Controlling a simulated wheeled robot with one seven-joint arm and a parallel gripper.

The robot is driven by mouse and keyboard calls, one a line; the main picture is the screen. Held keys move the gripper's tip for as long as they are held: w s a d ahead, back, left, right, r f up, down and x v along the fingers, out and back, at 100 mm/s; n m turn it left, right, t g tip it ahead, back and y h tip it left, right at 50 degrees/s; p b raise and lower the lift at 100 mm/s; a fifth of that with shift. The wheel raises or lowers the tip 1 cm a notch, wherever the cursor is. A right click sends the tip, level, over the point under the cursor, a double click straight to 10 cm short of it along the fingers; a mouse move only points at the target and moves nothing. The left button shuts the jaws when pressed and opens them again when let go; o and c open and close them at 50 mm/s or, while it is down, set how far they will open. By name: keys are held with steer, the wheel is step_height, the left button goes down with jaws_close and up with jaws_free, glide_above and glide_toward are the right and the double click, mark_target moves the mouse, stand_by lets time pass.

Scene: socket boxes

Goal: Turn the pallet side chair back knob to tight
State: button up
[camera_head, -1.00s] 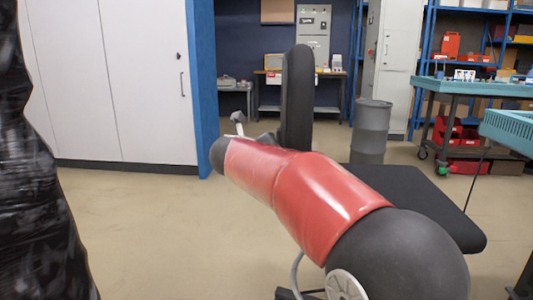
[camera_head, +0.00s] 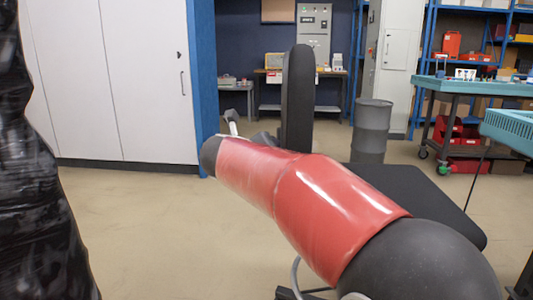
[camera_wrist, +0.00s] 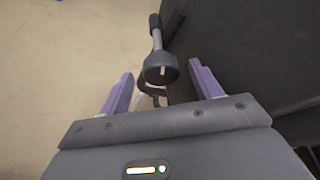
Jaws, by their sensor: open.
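The chair back (camera_head: 298,100) is a black upright pad, seen edge-on in the head view beyond my red arm. In the wrist view a dark surface, probably the chair, fills the right side (camera_wrist: 245,45). A dark round cup-shaped knob (camera_wrist: 160,68) on a grey stem with a dark far end shows in the wrist view. My gripper (camera_wrist: 161,72) is open, its two purple fingers on either side of the knob with gaps visible. A dark curved part lies just below the knob. In the head view, my arm hides most of the gripper and the knob.
The black chair seat (camera_head: 415,195) lies right of the back, partly behind my arm. A grey drum (camera_head: 371,130) stands behind it. A black-wrapped stack (camera_head: 35,200) is at left. Floor is clear between the stack and chair.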

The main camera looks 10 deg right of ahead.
steer(key=shift+v, duration=2.25)
